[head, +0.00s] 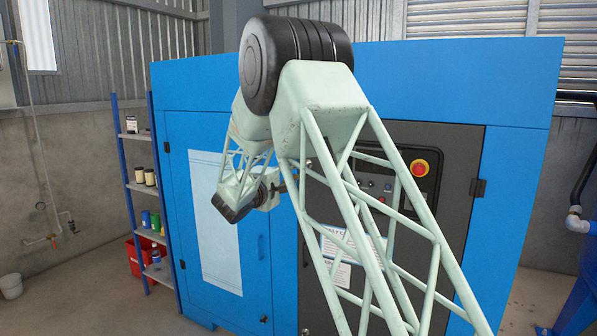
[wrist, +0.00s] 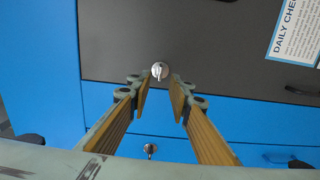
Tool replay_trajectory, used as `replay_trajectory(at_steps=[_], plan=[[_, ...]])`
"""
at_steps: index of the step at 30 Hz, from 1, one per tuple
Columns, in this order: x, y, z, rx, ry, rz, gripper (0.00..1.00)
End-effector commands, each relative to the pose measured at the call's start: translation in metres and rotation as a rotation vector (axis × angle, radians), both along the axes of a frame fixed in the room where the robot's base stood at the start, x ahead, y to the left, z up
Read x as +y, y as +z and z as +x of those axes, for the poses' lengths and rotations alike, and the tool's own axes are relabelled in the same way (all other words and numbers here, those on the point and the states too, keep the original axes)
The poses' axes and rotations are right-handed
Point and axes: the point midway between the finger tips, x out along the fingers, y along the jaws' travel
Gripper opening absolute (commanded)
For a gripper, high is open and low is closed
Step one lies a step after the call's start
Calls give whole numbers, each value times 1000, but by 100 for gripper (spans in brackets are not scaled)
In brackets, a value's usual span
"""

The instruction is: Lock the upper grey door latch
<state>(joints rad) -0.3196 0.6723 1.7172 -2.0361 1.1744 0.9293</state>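The upper grey door latch (wrist: 159,71) is a small round silver knob on the dark grey door (wrist: 200,40), near that door's edge. A narrow raised grip on it runs about up and down in the wrist view. My gripper (wrist: 159,93) is open, with its two tan-padded fingers on either side below the latch; nothing is between them. The latch sits just beyond the fingertips, and I see no contact. In the head view my gripper (head: 284,187) is small and partly hidden at the grey door's (head: 455,165) left edge.
A second silver latch (wrist: 150,150) sits on the blue door (wrist: 125,146). A black handle (wrist: 303,91) and a white daily-check sign (wrist: 297,35) are on the grey door. A shelf rack (head: 128,185) stands left of the blue cabinet (head: 500,85).

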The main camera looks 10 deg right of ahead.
Motion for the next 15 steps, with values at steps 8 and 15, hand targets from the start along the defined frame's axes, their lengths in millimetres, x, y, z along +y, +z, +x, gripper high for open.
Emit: replay_trajectory(at_steps=[8, 15], plan=[[19, -1, -24, 1, 1, 1, 19], [23, 0, -31, 1, 0, 1, 19]])
